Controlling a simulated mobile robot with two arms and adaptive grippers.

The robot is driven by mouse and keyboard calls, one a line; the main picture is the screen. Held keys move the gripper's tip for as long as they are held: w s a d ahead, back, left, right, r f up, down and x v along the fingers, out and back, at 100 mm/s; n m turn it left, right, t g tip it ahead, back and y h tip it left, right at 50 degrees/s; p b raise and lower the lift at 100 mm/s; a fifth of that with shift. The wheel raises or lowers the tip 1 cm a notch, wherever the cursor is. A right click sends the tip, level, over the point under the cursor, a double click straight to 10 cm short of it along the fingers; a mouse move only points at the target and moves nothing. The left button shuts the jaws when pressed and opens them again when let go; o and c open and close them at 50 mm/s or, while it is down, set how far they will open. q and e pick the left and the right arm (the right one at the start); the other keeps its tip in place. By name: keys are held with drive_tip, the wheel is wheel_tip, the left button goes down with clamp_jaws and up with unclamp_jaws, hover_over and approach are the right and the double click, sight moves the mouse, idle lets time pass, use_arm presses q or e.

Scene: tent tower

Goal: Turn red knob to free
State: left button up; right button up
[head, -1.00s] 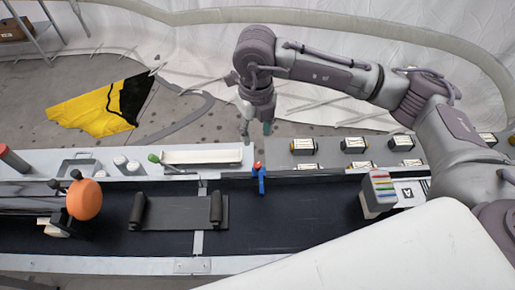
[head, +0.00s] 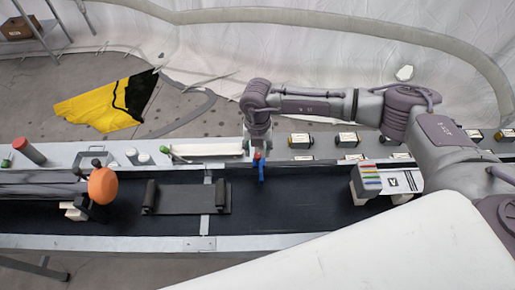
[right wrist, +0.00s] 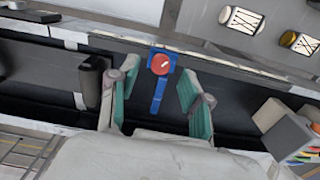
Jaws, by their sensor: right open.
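The red knob (head: 257,155) sits on top of a blue bracket (head: 261,173) at the far edge of the dark belt in the head view. In the right wrist view the round red knob (right wrist: 161,64) has a small white mark, and a blue strip (right wrist: 157,98) runs down from it. My right gripper (head: 258,148) points down directly over the knob in the head view. In the right wrist view its teal-padded fingers stand apart on either side of the knob, with nothing between them touching. My left gripper is not in view.
A green-tipped lever and white tray (head: 208,147) lie left of the knob. Several small jars (head: 300,141) stand to its right. A colour-striped block (head: 367,180) stands right on the belt.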

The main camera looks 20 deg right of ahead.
drive_tip(key=shift+w+f, duration=0.15)
drive_tip(key=shift+f, duration=0.7)
drive_tip(key=shift+d+f, duration=0.1)
drive_tip(key=shift+f, duration=0.1)
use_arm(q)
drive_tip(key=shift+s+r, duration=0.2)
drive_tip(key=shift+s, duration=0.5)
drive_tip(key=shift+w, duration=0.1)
use_arm(e)
clamp_jaws()
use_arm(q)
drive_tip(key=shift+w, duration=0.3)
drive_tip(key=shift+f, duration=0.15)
